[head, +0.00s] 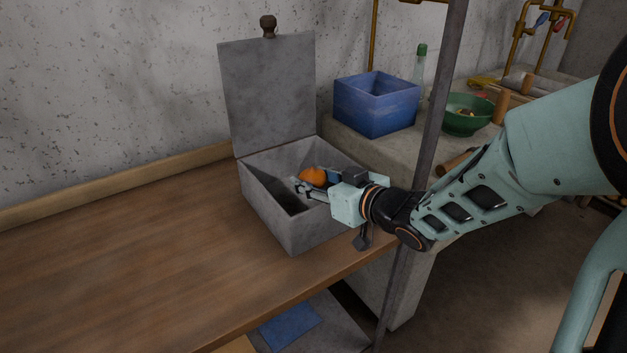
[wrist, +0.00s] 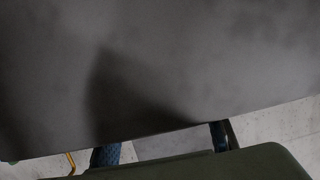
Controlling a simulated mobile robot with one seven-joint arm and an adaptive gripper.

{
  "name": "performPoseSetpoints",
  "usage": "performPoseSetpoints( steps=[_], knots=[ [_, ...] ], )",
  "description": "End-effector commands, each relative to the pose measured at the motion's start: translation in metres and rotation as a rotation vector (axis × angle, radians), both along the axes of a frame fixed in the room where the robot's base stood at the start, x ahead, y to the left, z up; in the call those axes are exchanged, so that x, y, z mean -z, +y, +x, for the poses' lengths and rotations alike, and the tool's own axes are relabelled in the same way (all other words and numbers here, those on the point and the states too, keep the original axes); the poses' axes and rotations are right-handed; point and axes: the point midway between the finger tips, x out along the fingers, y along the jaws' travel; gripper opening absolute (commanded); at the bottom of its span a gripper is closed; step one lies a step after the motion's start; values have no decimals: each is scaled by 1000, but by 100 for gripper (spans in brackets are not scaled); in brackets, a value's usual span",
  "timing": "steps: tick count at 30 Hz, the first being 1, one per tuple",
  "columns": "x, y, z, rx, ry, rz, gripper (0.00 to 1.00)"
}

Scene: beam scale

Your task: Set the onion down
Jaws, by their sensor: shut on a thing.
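The onion (head: 313,175) shows as a round orange thing at my gripper (head: 304,187), partly hidden by the fingers. My gripper is shut on it, inside or just above the opening of a grey box (head: 292,235) with its lid (head: 268,95) standing open. I cannot tell whether the onion touches the box floor. In the wrist view my two fingers (wrist: 163,146) show at the bottom edge, and a grey surface fills most of the picture. The onion itself cannot be made out there.
The box stands on a wooden table (head: 130,265), near its right end; the table to the left is bare. A grey upright post (head: 437,110) stands close to my arm. A blue bin (head: 376,104), a green bowl (head: 467,115) and a bottle (head: 420,65) stand behind on a stone counter.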

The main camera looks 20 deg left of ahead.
Motion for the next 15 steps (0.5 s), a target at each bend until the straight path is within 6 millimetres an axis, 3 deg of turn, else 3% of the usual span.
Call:
performPoseSetpoints(
  steps=[3, 4, 8, 15],
  knots=[
    [8, -1, -2, 0, 10, -10, 14],
    [9, -1, -2, 0, 11, -11, 43],
    [11, -2, -3, -1, 16, -15, 58],
    [13, -1, -5, -5, 17, -18, 58]
  ],
)
